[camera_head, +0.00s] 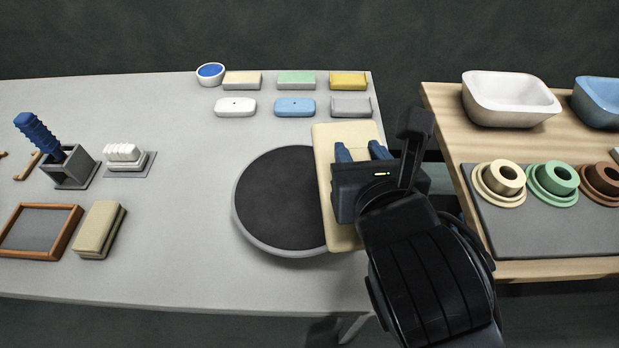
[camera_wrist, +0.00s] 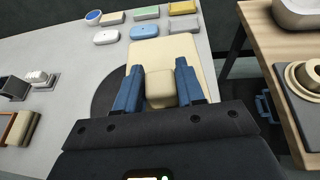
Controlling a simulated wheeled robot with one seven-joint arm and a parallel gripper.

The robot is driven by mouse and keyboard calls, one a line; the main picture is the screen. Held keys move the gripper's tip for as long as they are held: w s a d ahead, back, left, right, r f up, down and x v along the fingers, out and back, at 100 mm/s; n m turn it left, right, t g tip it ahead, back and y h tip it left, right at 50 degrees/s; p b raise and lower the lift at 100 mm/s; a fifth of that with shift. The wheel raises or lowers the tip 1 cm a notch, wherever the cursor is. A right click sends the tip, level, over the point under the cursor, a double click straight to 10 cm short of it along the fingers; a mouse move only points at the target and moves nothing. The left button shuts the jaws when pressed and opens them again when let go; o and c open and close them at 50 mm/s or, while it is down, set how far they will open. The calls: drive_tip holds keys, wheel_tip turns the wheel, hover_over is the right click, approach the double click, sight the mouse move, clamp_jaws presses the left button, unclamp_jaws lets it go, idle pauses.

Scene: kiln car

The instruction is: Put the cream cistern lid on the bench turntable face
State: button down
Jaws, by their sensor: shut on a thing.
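The cream cistern lid (camera_head: 325,170) is a flat rectangular slab. My gripper (camera_head: 361,152) has its blue fingers shut on a raised cream block on the lid's middle, seen in the wrist view (camera_wrist: 160,88). The bench turntable (camera_head: 275,205) is a round dark face with a grey rim, left of my gripper. The lid overlaps the turntable's right side in the head view and reaches past the bench's right edge. Whether it touches the face cannot be told. My gripper and arm hide the lid's right and lower parts. The turntable face also shows in the wrist view (camera_wrist: 108,92).
Several small coloured lids (camera_head: 296,80) and a blue-filled bowl (camera_head: 210,73) stand at the back of the bench (camera_head: 180,220). A gap separates it from the wooden table (camera_head: 545,270) on the right, with basins and round flanged pieces. Blocks and a framed tray (camera_head: 40,230) lie left.

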drive_tip(key=w+a+f, duration=0.2)
drive_tip(key=a, duration=0.1)
drive_tip(key=w+a+f, duration=0.1)
drive_tip(key=a+f, duration=0.1)
drive_tip(key=w+a+f, duration=0.2)
drive_tip(key=a, duration=0.1)
drive_tip(key=shift+w+a+b, duration=0.3)
drive_tip(key=shift+b, duration=0.05)
drive_tip(key=shift+a+f, duration=0.1)
drive_tip(key=shift+f, duration=1.85)
drive_tip(key=shift+f, duration=0.15)
drive_tip(key=c, duration=0.7)
unclamp_jaws()
drive_tip(key=shift+f, duration=0.1)
drive_tip(key=v, duration=1.2)
drive_tip(key=shift+s, duration=0.1)
